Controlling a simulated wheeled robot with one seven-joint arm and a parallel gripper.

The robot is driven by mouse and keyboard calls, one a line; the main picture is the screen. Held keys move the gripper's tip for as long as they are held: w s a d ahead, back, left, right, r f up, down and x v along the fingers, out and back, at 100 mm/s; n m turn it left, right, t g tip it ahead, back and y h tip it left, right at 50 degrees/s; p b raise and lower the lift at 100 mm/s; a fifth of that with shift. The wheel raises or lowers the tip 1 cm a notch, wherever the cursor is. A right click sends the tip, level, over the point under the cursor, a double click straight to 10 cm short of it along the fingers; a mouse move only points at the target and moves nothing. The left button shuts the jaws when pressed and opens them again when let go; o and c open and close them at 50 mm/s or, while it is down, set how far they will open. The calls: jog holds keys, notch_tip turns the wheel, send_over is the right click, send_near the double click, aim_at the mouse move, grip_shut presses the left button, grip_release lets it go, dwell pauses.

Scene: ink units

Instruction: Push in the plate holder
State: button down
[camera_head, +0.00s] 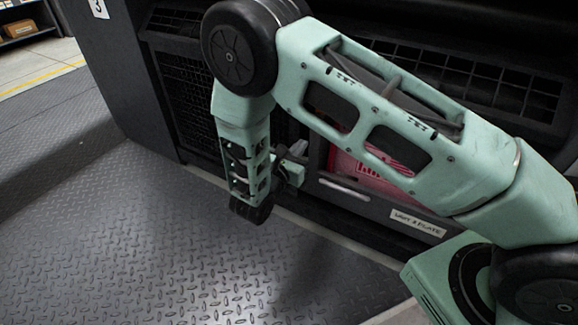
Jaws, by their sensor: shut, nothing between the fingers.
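The plate holder (378,205) is a dark drawer-like unit low in the black machine, with a light handle (345,188) and a white label that seems to read "UNIT 3 PLATE". A pink-red plate (350,172) shows behind its front, partly hidden by my arm. My gripper (296,170) is at the left end of the holder, close to its front. It is shut and empty. Whether it touches the holder cannot be told from this view.
The machine (180,95) has mesh grilles and a dark side panel (112,70) marked 3. The metal tread-plate floor (130,240) in front is clear. A shelf with a cardboard box (20,28) stands far at the upper left.

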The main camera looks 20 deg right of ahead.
aim_at(311, 134)
jog(key=b+x, duration=0.1)
jog(key=x, duration=0.1)
jog(key=shift+w+d+f, duration=0.15)
jog(key=shift+d, duration=0.05)
jog(key=shift+w+d+r, duration=0.2)
jog(key=shift+w+d, duration=0.2)
jog(key=shift+d, duration=0.05)
